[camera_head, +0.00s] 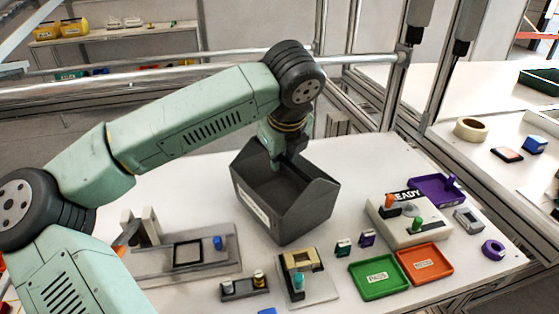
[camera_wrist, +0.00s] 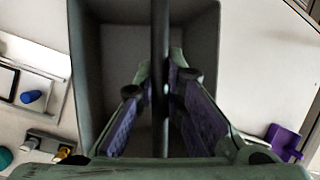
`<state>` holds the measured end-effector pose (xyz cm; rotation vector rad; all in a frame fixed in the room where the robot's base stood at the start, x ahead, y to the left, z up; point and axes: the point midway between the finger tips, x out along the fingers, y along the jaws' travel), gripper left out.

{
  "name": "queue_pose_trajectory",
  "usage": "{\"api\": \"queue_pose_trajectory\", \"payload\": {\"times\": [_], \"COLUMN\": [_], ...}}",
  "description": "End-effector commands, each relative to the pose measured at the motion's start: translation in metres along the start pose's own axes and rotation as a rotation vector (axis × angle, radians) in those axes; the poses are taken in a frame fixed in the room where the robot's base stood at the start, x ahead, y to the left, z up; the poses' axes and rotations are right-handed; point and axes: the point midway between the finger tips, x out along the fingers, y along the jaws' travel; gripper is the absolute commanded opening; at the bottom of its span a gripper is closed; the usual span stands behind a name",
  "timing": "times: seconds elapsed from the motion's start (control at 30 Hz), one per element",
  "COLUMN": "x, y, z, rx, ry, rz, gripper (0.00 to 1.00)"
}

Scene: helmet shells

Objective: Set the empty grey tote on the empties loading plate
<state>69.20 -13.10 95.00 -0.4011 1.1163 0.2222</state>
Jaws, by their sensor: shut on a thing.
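The grey tote (camera_head: 284,200) is dark, open-topped and looks empty, with a white label on its front left wall. It is upright over the middle of the white table; I cannot tell whether it touches the surface. My gripper (camera_head: 280,160) reaches down into its top from the back. In the wrist view my gripper (camera_wrist: 162,80) has its two purple-padded fingers on either side of a dark bar across the tote (camera_wrist: 95,60), shut on it. I cannot make out which surface is the empties loading plate.
A grey fixture with a black square frame (camera_head: 187,254) stands left. In front are a small block holder (camera_head: 245,289) and a stand (camera_head: 308,290). Green (camera_head: 380,276), orange (camera_head: 425,263) and purple (camera_head: 433,188) trays and a READY box (camera_head: 408,222) are right. White table shows behind the fixture.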

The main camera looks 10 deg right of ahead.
Motion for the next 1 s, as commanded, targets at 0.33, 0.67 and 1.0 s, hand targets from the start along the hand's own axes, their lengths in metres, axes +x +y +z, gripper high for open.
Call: {"api": "queue_pose_trajectory", "payload": {"times": [0.33, 0.67, 1.0], "x": [0.0124, 0.0137, 0.0136], "y": [0.0028, 0.0031, 0.0031], "z": [-0.0055, -0.0061, -0.0060], "rx": [0.000, 0.000, 0.000], "ry": [0.000, 0.000, 0.000], "rz": [-0.001, 0.000, 0.000], "gripper": [0.00, 0.24, 0.30]}}
